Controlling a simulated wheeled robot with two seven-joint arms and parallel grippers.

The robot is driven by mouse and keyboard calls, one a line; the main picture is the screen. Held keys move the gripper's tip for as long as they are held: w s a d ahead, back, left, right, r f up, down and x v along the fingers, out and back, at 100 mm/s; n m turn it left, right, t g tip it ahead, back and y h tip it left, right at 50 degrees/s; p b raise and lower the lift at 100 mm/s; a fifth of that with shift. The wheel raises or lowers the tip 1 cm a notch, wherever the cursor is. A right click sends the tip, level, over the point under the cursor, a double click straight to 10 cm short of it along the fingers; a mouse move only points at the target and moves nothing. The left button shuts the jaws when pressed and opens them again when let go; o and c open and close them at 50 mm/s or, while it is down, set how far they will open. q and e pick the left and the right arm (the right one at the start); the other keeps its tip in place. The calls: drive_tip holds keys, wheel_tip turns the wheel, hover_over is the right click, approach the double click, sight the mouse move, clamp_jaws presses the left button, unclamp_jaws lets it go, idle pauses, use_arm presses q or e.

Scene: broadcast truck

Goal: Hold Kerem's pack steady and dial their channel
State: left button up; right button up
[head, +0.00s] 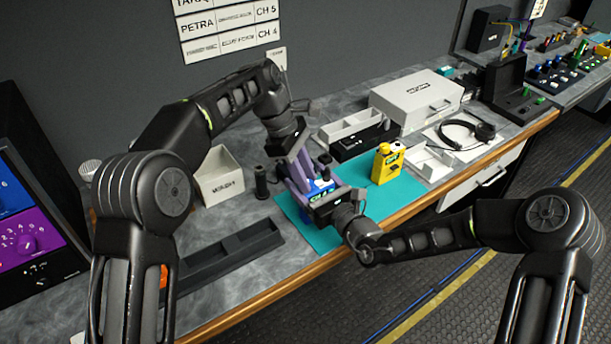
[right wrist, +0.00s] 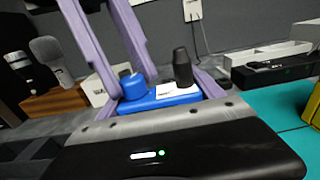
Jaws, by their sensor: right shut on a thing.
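A blue pack (head: 321,187) with a blue knob (right wrist: 133,86) and a black stub antenna (right wrist: 183,67) is upright over the teal mat (head: 408,189). Its label is too small to read. My right gripper (head: 322,193) is shut on the pack's body, with a lilac finger on either side; the pack also shows in the right wrist view (right wrist: 172,97). My left gripper (head: 302,172) reaches down from above. Its lilac fingers are apart, one on each side of the blue knob. I cannot tell whether they touch it.
A yellow pack (head: 387,165) stands on the mat to the right. A wall sheet (head: 228,22) lists PETRA CH 5 and a blurred row with CH 4. A white bin (head: 219,178), dark tray (head: 228,252), grey case (head: 416,101) and headset (head: 465,133) surround the mat.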

use_arm(q)
drive_tip(key=o, duration=0.4)
drive_tip(key=n, duration=0.1)
drive_tip(key=n+t, duration=0.1)
drive_tip(key=n, duration=0.2)
drive_tip(key=shift+s+r+n+t, duration=0.1)
drive_tip(key=shift+s+n+t, duration=0.2)
drive_tip(key=shift+t, duration=0.1)
drive_tip(key=n+t, duration=0.1)
drive_tip(key=n, duration=0.1)
drive_tip(key=n+t, duration=0.1)
drive_tip(key=n, duration=0.2)
drive_tip(key=shift+s+d, duration=0.1)
drive_tip(key=v, duration=1.2)
drive_tip(key=shift+s+a+r+m+t+h, duration=0.15)
drive_tip(key=shift+a+r+m+t+h, duration=0.6)
drive_tip(key=shift+a+r+m+h, duration=1.05)
drive_tip(key=shift+s+a+r+m+t+h, duration=0.15)
drive_tip(key=shift+a+r+m+t+h, duration=0.25)
drive_tip(key=shift+a+r+m+t, duration=1.55)
drive_tip(key=shift+s+a+r+m+g+h, duration=0.2)
drive_tip(key=shift+a+m+g+h, duration=0.65)
drive_tip(key=shift+a, duration=2.2)
drive_tip(key=shift+m+t+h, duration=0.25)
drive_tip(key=shift+m+t, duration=0.05)
drive_tip(key=shift+t, duration=0.05)
